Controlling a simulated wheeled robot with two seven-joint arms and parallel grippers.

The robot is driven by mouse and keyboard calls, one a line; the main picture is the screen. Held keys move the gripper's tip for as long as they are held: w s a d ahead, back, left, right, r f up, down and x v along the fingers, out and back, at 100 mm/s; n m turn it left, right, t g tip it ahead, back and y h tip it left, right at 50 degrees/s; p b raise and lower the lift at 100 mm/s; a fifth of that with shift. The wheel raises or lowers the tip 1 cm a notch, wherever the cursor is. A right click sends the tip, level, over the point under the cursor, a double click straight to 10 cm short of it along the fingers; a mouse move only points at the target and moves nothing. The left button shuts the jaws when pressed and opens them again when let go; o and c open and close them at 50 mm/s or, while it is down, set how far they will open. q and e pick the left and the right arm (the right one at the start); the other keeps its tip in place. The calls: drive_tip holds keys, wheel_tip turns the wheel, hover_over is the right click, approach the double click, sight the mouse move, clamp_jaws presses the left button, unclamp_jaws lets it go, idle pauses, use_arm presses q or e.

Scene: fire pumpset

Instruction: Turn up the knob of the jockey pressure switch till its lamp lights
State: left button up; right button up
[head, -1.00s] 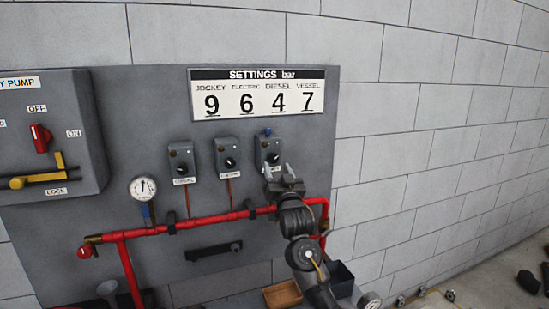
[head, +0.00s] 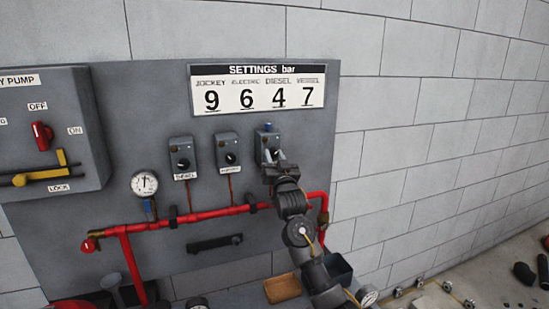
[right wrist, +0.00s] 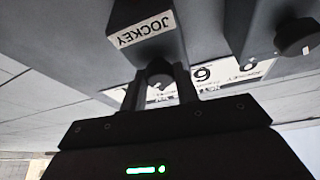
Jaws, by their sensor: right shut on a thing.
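The jockey pressure switch (head: 263,142) is the rightmost of three small grey boxes on the panel. Its label reads JOCKEY, upside down, in the right wrist view (right wrist: 140,29). My right gripper (head: 273,161) reaches up to it from below and hides its lower front. In the right wrist view, the gripper's fingers are shut on the dark round knob (right wrist: 159,71). My left gripper is not in view.
The settings board (head: 258,89) gives jockey 9 bar. Two other switches (head: 182,158) (head: 228,152) stand to the left. A round gauge (head: 144,183) and a red pipe (head: 200,216) are below. A control box (head: 50,130) is at far left.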

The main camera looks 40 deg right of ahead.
drive_tip(key=shift+m+h, duration=0.4)
drive_tip(key=shift+m, duration=0.4)
drive_tip(key=o, duration=1)
drive_tip(key=shift+c, duration=0.2)
drive_tip(key=shift+s+a+f, duration=0.2)
drive_tip(key=shift+s+f, duration=0.05)
drive_tip(key=shift+s, duration=0.05)
drive_tip(key=b+v, duration=0.4)
drive_tip(key=v, duration=0.6)
drive_tip(key=shift+r, duration=0.3)
